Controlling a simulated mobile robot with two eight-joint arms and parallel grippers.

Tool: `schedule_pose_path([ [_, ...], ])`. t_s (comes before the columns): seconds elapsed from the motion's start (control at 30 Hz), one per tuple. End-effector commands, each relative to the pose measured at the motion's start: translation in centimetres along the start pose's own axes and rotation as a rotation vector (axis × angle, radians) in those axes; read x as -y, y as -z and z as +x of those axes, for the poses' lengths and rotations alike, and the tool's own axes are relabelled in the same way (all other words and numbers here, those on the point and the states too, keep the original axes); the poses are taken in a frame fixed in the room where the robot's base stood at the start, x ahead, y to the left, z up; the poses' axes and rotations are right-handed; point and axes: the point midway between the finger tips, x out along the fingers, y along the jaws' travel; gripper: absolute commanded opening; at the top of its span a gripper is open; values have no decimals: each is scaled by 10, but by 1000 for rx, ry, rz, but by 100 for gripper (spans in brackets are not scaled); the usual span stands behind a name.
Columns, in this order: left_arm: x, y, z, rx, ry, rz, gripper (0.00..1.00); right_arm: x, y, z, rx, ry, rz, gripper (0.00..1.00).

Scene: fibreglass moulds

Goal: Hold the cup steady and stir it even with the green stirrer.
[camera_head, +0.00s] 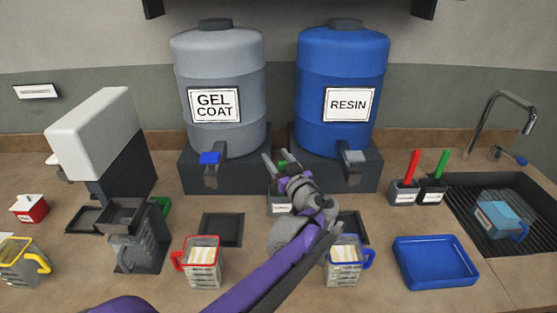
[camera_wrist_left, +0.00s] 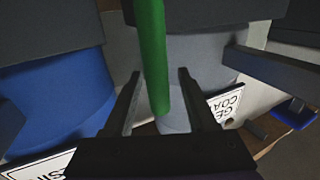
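My left gripper (camera_head: 279,160) reaches over the middle of the counter, in front of the gap between the two drums. Its fingers are apart. In the left wrist view a green stirrer (camera_wrist_left: 156,60) passes between the fingers, with a gap visible on each side. In the head view it is mostly hidden by the gripper, above a labelled holder (camera_head: 280,203). Another green stirrer (camera_head: 440,163) stands in a holder at the right beside a red one. A red-handled cup (camera_head: 204,266) and a blue-handled cup (camera_head: 344,264) hold pale contents. My right gripper is not in view.
The grey gel coat drum (camera_head: 218,65) and blue resin drum (camera_head: 342,62) stand behind. A white-topped machine (camera_head: 95,130) and yellow-handled cup (camera_head: 18,265) are left. A blue tray (camera_head: 436,285) and sink (camera_head: 470,185) with a light blue container (camera_head: 500,218) are right.

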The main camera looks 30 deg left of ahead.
Motion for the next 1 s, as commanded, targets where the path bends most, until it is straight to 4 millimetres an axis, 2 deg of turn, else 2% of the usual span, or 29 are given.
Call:
schedule_pose_path([
  [0.03, 0, 0, 0, 0, 0, 0, 50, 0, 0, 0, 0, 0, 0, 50],
  [0.3, 0, 0, 0, 0, 0, 0, 1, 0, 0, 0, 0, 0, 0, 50],
  [0.67, 0, 3, 0, 0, 0, 0, 0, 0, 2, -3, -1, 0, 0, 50],
  [1.0, 0, 30, 0, -1, 0, 0, 0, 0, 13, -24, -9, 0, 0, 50],
])
